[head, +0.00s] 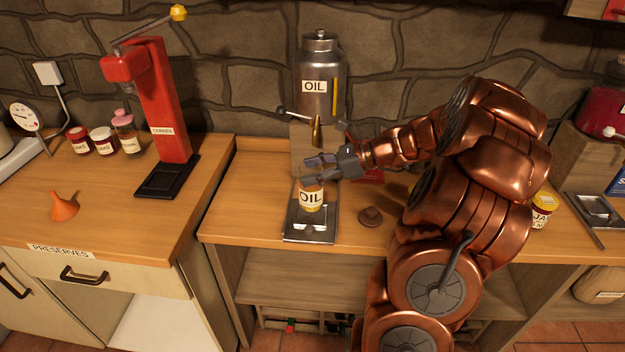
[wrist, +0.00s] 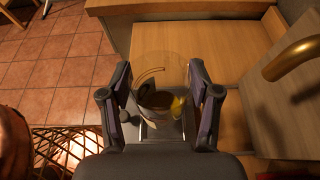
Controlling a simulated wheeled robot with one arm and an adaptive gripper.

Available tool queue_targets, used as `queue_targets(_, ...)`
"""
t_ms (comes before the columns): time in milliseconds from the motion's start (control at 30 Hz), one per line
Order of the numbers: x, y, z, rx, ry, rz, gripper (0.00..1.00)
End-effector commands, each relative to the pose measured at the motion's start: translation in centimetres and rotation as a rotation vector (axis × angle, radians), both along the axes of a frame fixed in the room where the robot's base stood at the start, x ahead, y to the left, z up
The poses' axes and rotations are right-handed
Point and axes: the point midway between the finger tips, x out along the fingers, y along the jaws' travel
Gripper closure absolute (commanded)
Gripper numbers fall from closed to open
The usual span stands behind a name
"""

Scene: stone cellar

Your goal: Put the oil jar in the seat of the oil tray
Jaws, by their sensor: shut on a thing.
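The oil jar (head: 311,198) is a small glass jar with yellow oil and an OIL label, upright at the metal oil tray (head: 304,234). My gripper (head: 318,170) is shut on the jar near its top, reaching in from the right. In the wrist view the jar (wrist: 160,85) is between the two fingers of my gripper (wrist: 160,103), and I look down into its open mouth. The tray lies under the jar on the wooden counter. Whether the jar touches the tray or sits in its seat I cannot tell.
A steel OIL can (head: 320,85) with a brass spout (head: 317,131) stands behind the jar. A brown lid (head: 370,216) lies right of the tray. A red corker (head: 160,100) and a funnel (head: 64,206) are on the left counter. The counter left of the tray is clear.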

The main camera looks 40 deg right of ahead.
Motion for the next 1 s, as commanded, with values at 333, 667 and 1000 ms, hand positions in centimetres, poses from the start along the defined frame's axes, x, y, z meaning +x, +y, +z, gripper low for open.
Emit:
queue_targets(333, -0.1, 0.1, -3.3, 0.004, 0.002, -0.001, 1.00)
queue_targets(667, -0.1, 0.0, -3.5, 0.002, 0.001, -0.001, 1.00)
queue_targets(1000, -0.1, 0.0, -3.5, 0.001, 0.002, 0.000, 0.13)
